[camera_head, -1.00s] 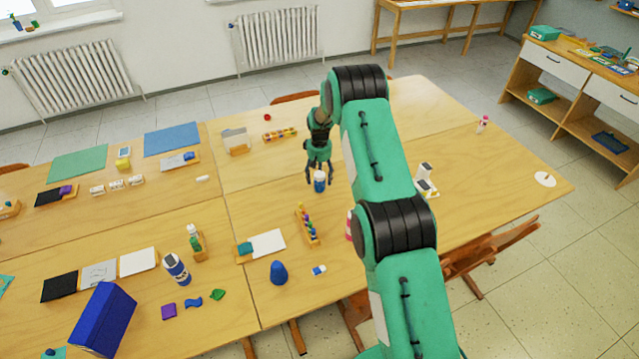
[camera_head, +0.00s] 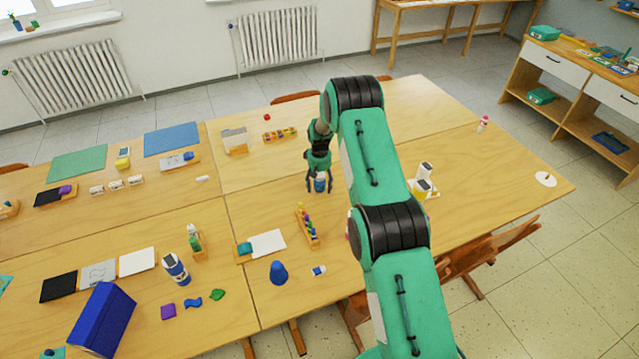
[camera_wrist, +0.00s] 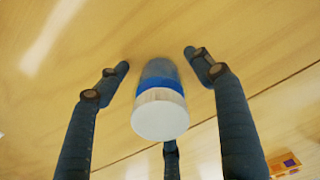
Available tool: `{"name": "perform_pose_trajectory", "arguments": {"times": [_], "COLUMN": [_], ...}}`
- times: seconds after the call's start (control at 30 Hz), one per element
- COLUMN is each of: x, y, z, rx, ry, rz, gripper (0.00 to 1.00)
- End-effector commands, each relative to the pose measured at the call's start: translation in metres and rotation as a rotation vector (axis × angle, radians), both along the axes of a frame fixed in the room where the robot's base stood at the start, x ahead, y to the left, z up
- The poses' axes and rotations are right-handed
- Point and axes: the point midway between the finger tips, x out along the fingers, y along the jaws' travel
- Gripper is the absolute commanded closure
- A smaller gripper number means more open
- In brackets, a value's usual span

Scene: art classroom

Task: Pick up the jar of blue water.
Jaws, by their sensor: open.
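The jar of blue water (camera_head: 320,184) stands upright on the wooden table, below my gripper (camera_head: 320,187). Gaps show between the jar and the left and right fingers. The third finger is partly hidden behind the lid, and I cannot tell whether it touches the jar.
A wooden rack of colored bottles (camera_head: 307,227) stands in front of the jar. A paint tray (camera_head: 280,135) lies behind it. White bottles (camera_head: 423,180) stand to the right, beside my arm.

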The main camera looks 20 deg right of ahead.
Motion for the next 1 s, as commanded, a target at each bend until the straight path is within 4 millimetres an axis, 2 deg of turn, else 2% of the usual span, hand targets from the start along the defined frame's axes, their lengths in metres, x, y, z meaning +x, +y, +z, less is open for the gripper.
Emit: {"name": "perform_pose_trajectory", "arguments": {"times": [0.33,0.6,0.63,1.0], "x": [-0.0001,-0.0002,0.0003,0.0005], "y": [0.0001,0.0001,-0.0001,-0.0001], "z": [0.0001,0.0001,0.0007,0.0035], "rx": [0.000,0.000,0.000,0.000], "ry": [0.000,0.001,0.000,-0.001], "rz": [0.000,0.000,0.000,0.000], "gripper": [0.35,0.89,0.92,0.92]}}
